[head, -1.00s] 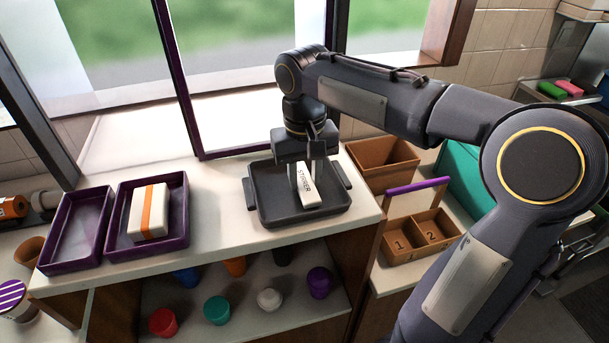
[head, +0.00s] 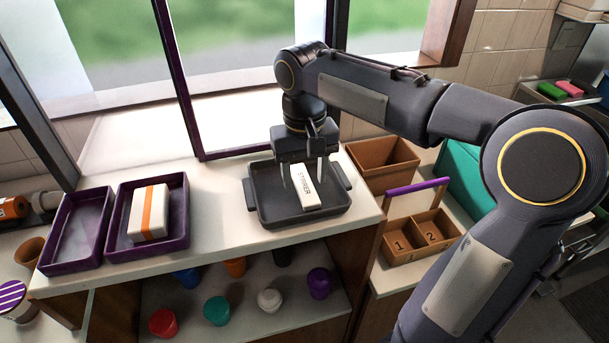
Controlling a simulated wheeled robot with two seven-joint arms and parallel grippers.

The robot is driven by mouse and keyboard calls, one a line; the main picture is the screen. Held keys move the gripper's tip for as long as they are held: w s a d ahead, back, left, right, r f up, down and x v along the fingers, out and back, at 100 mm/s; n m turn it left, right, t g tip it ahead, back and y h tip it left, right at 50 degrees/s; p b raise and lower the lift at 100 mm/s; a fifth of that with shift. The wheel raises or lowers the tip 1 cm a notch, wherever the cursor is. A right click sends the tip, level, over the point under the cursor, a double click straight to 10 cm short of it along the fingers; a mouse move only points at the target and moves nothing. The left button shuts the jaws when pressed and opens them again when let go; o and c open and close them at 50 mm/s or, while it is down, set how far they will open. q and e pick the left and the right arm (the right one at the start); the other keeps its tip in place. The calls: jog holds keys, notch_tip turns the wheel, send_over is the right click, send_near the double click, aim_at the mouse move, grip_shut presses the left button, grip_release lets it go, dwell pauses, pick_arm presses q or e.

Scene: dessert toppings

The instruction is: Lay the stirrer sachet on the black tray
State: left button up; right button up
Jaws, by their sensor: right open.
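The white stirrer sachet (head: 306,188), with dark lettering, lies in the black tray (head: 266,218) on the counter. It is slanted, its near end towards the tray's front right. My right gripper (head: 302,183) is over the tray, pointing down. Its two fingers are apart, one on each side of the sachet's far part, with a visible gap on the left. My left gripper is not in the view.
Two purple trays (head: 113,250) stand left on the counter, one holding a white box with an orange stripe (head: 148,212). Right of the counter are a brown bin (head: 383,165) and a numbered two-compartment caddy (head: 420,240). Several coloured cups sit on the shelf below.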

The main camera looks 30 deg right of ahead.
aim_at(305, 184)
notch_tip(305, 184, up, 11)
jog(key=p, duration=0.1)
jog(key=s+a+f+t+y, duration=0.2)
jog(key=s+f, duration=0.6)
jog(key=s+a+f+t+y, duration=0.1)
jog(key=s+a+f+t, duration=0.1)
jog(key=s+f, duration=0.7)
jog(key=shift+f+n+t+y, duration=0.2)
jog(key=shift+n+t+y, duration=0.2)
jog(key=shift+t, duration=0.4)
